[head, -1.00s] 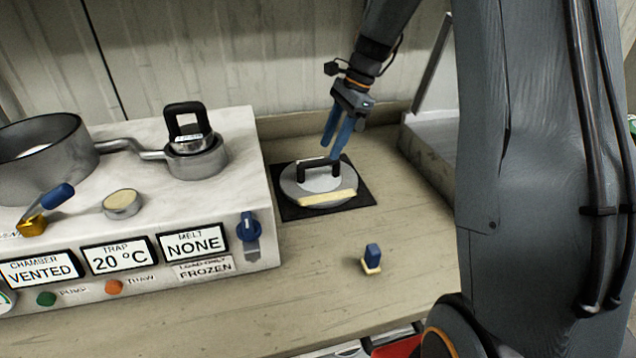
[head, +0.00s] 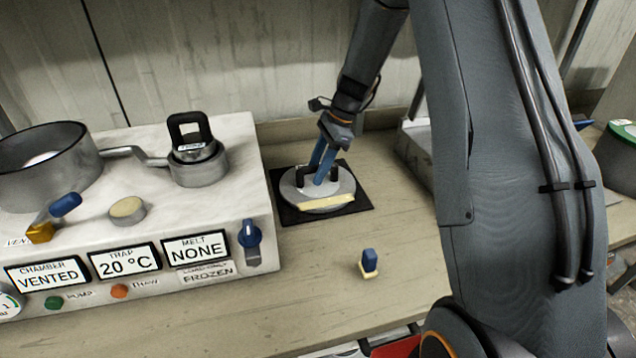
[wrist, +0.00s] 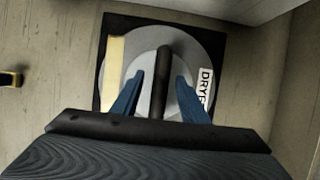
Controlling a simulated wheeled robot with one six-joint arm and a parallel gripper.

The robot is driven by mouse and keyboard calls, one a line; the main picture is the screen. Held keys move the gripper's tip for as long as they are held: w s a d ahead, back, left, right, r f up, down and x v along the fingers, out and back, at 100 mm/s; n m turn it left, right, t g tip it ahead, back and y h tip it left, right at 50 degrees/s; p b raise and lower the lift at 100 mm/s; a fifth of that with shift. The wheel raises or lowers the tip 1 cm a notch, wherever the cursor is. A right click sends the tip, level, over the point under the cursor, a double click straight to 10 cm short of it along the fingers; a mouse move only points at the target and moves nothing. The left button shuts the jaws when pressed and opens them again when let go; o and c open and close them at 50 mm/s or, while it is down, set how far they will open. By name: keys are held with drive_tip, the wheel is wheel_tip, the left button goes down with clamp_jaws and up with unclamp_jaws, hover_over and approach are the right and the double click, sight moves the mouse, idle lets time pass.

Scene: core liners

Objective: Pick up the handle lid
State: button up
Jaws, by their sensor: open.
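The handle lid (head: 337,190) is a grey disc with a black bar handle and a cream strip along its front edge. It lies on a black square mat (head: 364,202) on the bench, right of the white machine. In the wrist view the lid (wrist: 190,50) also carries a label reading "DRY", partly hidden by a finger. My gripper (head: 319,181) is over the lid with its blue fingers down at the handle. In the wrist view my open gripper (wrist: 158,82) has one finger on each side of the black handle (wrist: 162,70), with gaps showing.
The white machine (head: 150,210) stands left, with a black-handled plug (head: 190,135) on its port. A small blue-and-cream block (head: 369,263) stands on the bench in front. A grey box wall (head: 415,150) rises close on the right. The bench front is mostly clear.

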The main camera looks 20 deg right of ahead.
clamp_jaws()
drive_tip(key=shift+w+r, duration=0.1)
idle(1.2)
